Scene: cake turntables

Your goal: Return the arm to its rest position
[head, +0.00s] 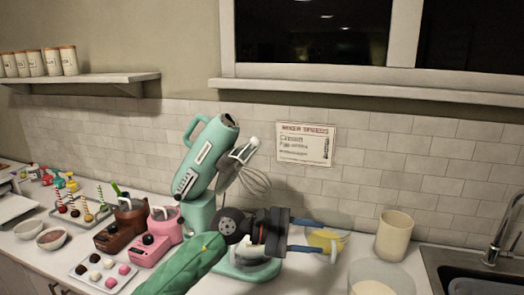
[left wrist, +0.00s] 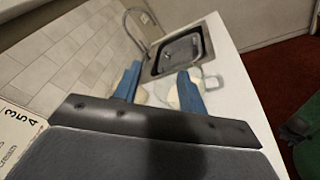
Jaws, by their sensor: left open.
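My left arm reaches in from the bottom of the head view, and its left gripper (head: 325,237) is in front of the teal mixer (head: 207,165). The two blue fingers are apart and point right, with nothing between them. They overlap a glass bowl with yellow contents (head: 327,240) in the picture; I cannot tell the gap in depth. In the left wrist view the open fingers (left wrist: 160,75) point toward the counter near the sink. The mixer's head is tilted up, with its whisk (head: 257,183) raised.
A beige canister (head: 394,235) and a clear bowl (head: 381,277) stand to the right, before the sink (head: 480,268). Left are pink (head: 164,227) and brown (head: 128,222) pots, a tray of sweets (head: 88,276) and small bowls. A shelf (head: 95,80) hangs above.

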